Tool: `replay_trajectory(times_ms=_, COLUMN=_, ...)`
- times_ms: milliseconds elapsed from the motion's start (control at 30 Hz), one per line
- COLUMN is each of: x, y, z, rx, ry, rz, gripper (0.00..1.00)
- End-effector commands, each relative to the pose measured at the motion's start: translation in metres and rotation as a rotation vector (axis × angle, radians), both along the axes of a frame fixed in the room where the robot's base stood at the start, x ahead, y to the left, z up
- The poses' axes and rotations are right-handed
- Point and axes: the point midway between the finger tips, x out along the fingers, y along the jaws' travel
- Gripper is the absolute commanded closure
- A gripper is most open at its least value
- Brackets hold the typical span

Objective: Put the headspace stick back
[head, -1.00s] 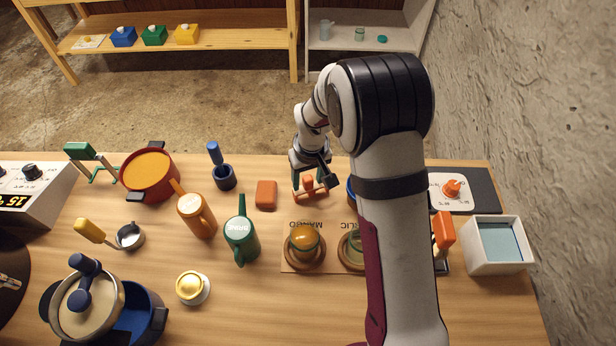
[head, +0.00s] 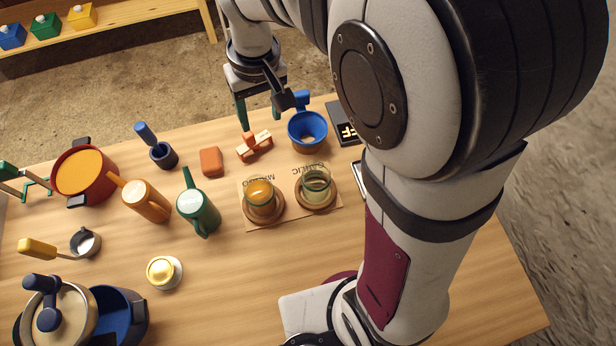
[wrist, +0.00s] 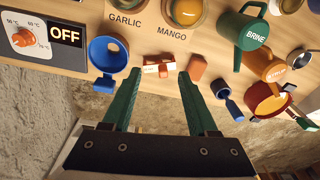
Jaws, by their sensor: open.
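A small orange and pale piece (head: 254,146), seemingly the headspace stick on an orange rest, is on the table near its far edge. In the wrist view it shows as a pale strip with orange parts (wrist: 158,66), between the fingertip lines. I cannot tell exactly how the stick sits in the rest. My gripper (head: 259,112) has green fingers, spread apart with nothing between them. It is above and behind the piece, clear of it.
A blue funnel (head: 307,131) stands close right of the piece and an orange block (head: 211,161) left of it. Two jars, mango (head: 261,200) and garlic (head: 316,187), stand in front.

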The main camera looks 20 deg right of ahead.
Motion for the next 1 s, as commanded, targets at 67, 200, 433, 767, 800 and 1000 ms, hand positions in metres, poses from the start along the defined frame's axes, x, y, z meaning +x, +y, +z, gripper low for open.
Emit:
replay_trajectory(times_ms=67, x=-0.059, y=-0.022, z=0.022, rx=0.03, ry=0.033, rz=-0.176, gripper=0.41)
replay_trajectory(times_ms=200, x=-0.16, y=-0.041, z=0.028, rx=0.082, ry=0.11, rz=-0.477, gripper=0.41)
replay_trajectory(times_ms=433, x=-0.222, y=-0.042, z=0.016, rx=0.114, ry=0.167, rz=-0.667, gripper=0.41)
replay_trajectory(times_ms=767, x=-0.221, y=-0.042, z=0.016, rx=0.113, ry=0.167, rz=-0.663, gripper=0.41)
replay_trajectory(times_ms=800, x=-0.221, y=-0.042, z=0.016, rx=0.113, ry=0.167, rz=-0.663, gripper=0.41)
replay_trajectory(times_ms=1000, x=-0.221, y=-0.042, z=0.016, rx=0.113, ry=0.167, rz=-0.663, gripper=0.41)
